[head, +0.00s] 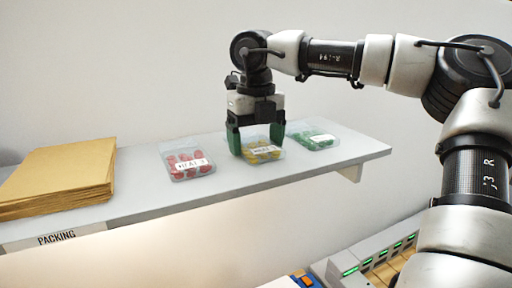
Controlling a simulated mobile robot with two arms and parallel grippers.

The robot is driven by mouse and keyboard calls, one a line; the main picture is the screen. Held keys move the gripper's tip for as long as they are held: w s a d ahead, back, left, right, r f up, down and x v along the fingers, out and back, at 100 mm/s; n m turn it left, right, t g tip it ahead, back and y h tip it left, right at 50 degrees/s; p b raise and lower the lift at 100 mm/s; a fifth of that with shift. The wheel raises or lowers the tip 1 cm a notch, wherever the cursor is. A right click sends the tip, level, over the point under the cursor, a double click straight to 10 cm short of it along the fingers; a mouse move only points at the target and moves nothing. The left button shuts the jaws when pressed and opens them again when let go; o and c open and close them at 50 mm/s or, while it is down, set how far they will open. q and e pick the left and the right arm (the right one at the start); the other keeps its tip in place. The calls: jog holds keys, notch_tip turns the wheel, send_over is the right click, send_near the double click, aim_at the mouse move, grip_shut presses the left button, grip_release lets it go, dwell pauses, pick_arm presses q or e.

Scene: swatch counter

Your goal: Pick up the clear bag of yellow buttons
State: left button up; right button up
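The clear bag of yellow buttons (262,155) lies on the grey shelf, between a bag of red buttons and a bag of green buttons. It has a white label. My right gripper (255,149) points straight down over it, its two green fingers spread apart on either side of the bag's far part. I cannot tell whether the fingertips touch the bag or the shelf. My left gripper is not in view.
A clear bag of red buttons (187,162) lies to the left and one of green buttons (314,138) close on the right. Brown envelopes (62,177) are stacked at the shelf's left end. The shelf (135,204) carries a "PACKING" label. A device with green lights (372,258) stands below.

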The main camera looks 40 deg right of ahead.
jog(key=shift+d, duration=0.1)
jog(key=shift+c, duration=0.6)
